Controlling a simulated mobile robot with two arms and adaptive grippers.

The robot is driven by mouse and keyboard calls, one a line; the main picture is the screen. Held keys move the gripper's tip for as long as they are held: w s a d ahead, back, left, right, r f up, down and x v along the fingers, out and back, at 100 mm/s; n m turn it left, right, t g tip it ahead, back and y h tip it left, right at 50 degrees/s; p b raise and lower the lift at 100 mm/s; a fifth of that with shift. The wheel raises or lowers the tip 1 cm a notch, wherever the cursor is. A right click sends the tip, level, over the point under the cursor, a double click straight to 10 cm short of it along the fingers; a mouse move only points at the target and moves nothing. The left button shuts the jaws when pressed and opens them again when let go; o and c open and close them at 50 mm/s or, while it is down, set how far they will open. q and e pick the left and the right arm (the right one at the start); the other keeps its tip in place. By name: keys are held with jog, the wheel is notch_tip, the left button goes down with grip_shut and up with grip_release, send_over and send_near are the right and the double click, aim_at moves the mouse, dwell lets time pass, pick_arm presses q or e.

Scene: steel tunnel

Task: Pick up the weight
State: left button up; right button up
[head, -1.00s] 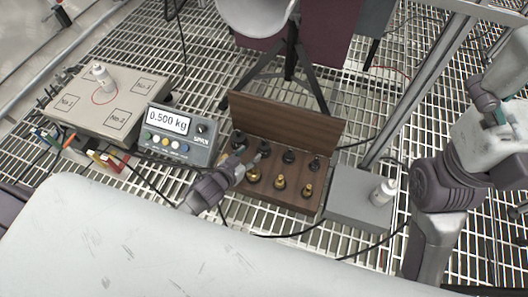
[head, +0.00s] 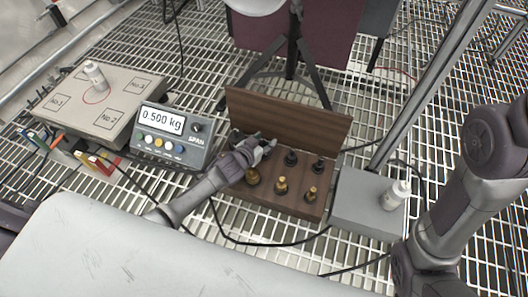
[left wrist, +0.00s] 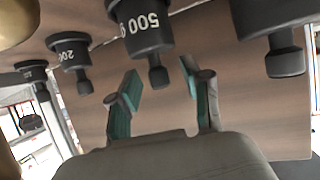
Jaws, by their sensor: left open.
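A wooden case (head: 235,105) with its lid up holds black and brass weights. My left gripper (head: 264,146) is over its left back part, hiding some of the black weights. In the left wrist view, which looks upside down, the open teal fingers (left wrist: 160,88) stand on either side of the knob of a black weight marked 500 (left wrist: 146,35), with gaps. Other black weights (left wrist: 70,52) flank it. In the head view, a black weight (head: 290,158) and brass weights (head: 281,186) show to the right. My right gripper is out of view.
A scale indicator (head: 172,137) reading 0.500 kg stands left of the case. A grey box (head: 355,205) with a white bottle (head: 396,194) stands to the right. A platform (head: 118,88) with a bottle lies back left. Cables cross the grating.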

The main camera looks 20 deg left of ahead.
pick_arm(q)
jog(key=shift+w, duration=0.1)
grip_shut()
jog(key=shift+r, duration=0.15)
dwell(0.4)
